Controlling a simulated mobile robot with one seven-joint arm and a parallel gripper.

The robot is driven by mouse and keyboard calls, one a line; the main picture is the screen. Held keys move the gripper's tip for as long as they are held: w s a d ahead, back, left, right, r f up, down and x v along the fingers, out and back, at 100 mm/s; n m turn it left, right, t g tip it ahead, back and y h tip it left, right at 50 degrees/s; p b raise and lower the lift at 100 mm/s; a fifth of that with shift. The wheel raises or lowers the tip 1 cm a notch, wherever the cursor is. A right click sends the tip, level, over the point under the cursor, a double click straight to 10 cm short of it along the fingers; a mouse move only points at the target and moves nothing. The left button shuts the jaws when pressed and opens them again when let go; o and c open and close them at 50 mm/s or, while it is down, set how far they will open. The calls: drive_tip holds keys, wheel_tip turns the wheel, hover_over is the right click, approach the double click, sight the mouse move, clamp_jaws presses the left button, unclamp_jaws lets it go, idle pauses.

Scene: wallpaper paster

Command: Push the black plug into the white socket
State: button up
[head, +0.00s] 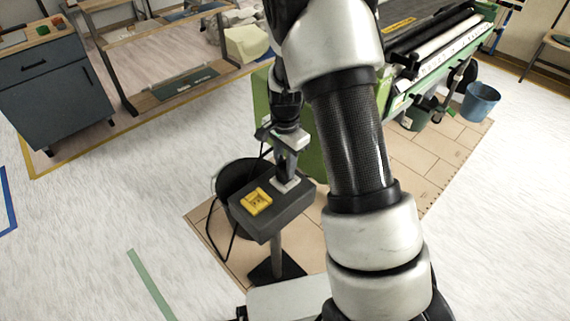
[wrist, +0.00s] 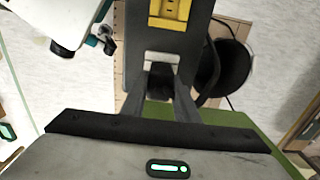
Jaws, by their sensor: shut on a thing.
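The white socket (head: 287,186) is on top of a dark grey box (head: 268,222), at its back right in the head view. In the wrist view a pale edge of the socket (wrist: 162,57) shows just beyond my fingertips. My gripper (head: 286,172) points down over the socket. In the wrist view my gripper (wrist: 160,88) is shut on the black plug (wrist: 160,72), which sits between the fingers. The plug is at or just over the socket; I cannot tell how far in it is. The fingers hide part of the socket and plug.
A yellow socket (head: 256,201) is on the same box, in front and to the left of the white one. The box stands on a post. A black bin (head: 232,180) and a cable are behind it. A green machine (head: 315,150) stands close behind my gripper.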

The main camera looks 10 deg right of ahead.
sight(285, 165)
drive_tip(key=shift+f, duration=0.35)
drive_tip(key=o, duration=1.2)
drive_tip(key=shift+o, duration=0.2)
wheel_tip(285, 165, up, 18)
drive_tip(key=p, duration=0.3)
drive_tip(key=shift+f, duration=0.25)
drive_tip(key=shift+s, duration=0.15)
